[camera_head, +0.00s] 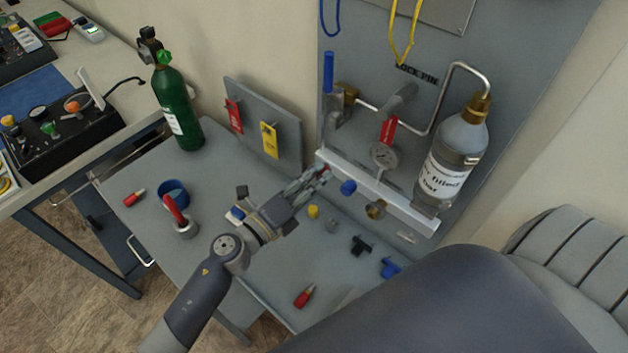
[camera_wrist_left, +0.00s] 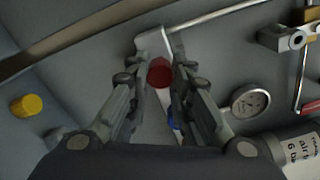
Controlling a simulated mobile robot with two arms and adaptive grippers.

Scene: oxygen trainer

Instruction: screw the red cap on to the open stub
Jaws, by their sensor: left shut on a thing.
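My left gripper (camera_head: 322,172) reaches from the lower left to the left end of the white manifold bar (camera_head: 408,207) on the grey panel. It is shut on the red cap (camera_wrist_left: 160,72), which sits between the fingertips in the wrist view, in front of the white bar (camera_wrist_left: 148,40). The fingers hide most of the cap in the head view. The open stub cannot be made out; cap and fingers cover that end of the bar. I cannot tell whether cap and stub touch. My right gripper is not in view.
A blue cap (camera_head: 348,187) and a brass fitting (camera_head: 376,209) stick out along the bar. A gauge (camera_head: 383,155) and a labelled bottle (camera_head: 452,160) are close by. A yellow cap (camera_head: 313,211) and black fitting (camera_head: 361,245) lie below. A green cylinder (camera_head: 178,105) stands left.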

